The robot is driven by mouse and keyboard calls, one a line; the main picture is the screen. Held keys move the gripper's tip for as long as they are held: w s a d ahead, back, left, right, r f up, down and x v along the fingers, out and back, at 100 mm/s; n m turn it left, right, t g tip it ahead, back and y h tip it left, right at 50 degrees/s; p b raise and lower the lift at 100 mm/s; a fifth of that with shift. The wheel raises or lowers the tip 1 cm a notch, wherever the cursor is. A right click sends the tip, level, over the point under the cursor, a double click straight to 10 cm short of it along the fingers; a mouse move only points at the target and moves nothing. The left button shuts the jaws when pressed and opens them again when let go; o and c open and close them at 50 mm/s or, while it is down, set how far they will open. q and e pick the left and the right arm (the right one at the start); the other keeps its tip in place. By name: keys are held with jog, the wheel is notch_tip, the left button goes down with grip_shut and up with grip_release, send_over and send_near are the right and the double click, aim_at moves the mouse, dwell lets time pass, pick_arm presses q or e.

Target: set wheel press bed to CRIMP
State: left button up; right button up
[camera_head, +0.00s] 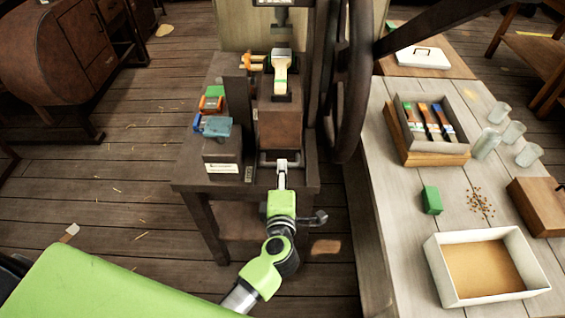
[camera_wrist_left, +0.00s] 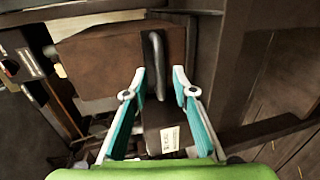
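The wheel press stands at the centre of the head view, with its large dark handwheel (camera_head: 353,85) on the right side. A brown block with a grey bar handle (camera_head: 266,160) sits at the front of the press bed (camera_head: 279,130). My left gripper (camera_head: 282,167) is at this handle. In the left wrist view, the handle (camera_wrist_left: 154,62) runs between the two fingertips of my gripper (camera_wrist_left: 160,72), which are apart with gaps visible. A small white label (camera_wrist_left: 170,139) lies below it, its text too small to read. My right gripper is not in view.
Coloured clamp-like items (camera_head: 214,112) sit on the press table's left side. At right, a pale table (camera_head: 392,200) carries a brush tray (camera_head: 407,150), glass jars, a green block (camera_head: 431,200) and a white open box (camera_head: 440,270). The wooden floor at left is mostly clear.

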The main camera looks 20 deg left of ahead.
aim_at(283, 152)
pick_arm(q)
jog(key=shift+x, duration=2.2)
jog(key=shift+c, duration=0.3)
grip_shut()
jog(key=shift+w+a+r, duration=0.1)
jog(key=shift+w, duration=0.2)
jog(key=x, duration=0.3)
jog(key=shift+w+r+p, duration=0.25)
jog(key=shift+w+p, duration=0.05)
jog(key=shift+p, duration=0.1)
jog(key=shift+w+a+r, duration=0.1)
